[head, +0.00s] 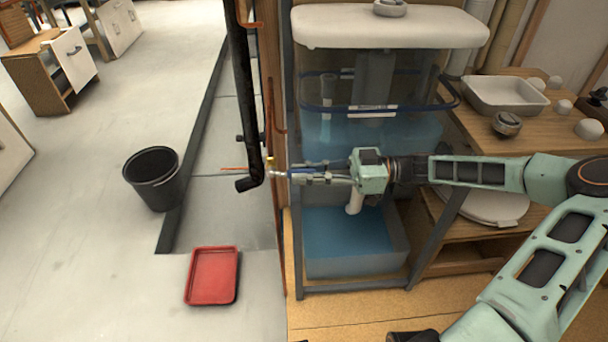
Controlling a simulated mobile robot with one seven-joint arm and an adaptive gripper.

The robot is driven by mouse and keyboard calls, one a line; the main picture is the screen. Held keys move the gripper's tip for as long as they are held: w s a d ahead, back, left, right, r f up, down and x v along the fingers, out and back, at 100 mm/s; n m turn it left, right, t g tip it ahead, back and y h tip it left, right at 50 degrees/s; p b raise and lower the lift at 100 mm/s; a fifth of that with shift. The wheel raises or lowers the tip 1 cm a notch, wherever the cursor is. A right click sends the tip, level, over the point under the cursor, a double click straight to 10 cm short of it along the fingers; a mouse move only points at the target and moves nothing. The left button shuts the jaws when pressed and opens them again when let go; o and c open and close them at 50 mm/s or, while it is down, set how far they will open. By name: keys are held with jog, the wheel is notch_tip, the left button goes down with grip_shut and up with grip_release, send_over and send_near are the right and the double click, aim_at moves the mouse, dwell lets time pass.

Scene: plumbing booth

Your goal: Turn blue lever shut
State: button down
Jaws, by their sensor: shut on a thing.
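A small blue piece, seemingly the blue lever (291,174), shows at the tips of my gripper (300,174). My gripper reaches left from the arm and is shut on it, roughly level. The lever is small here and mostly covered by the fingers, so its angle cannot be told. Just left of it a small pale metal fitting (277,175) sits near the wooden edge, by the lower end of a black pipe (248,100). The valve body is too small to make out clearly.
A clear water tank (345,130) stands behind my gripper, with a blue-filled basin (345,235) below. A red tray (212,276) and a black bucket (154,180) are on the floor at left. A wooden shelf (520,130) with a white basin (505,95) stands right.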

dwell(0.4)
jog(key=c, duration=2)
grip_release()
jog(key=shift+o, duration=0.2)
jog(key=d, duration=0.7)
jog(key=shift+d, duration=0.2)
jog(key=shift+f, duration=0.1)
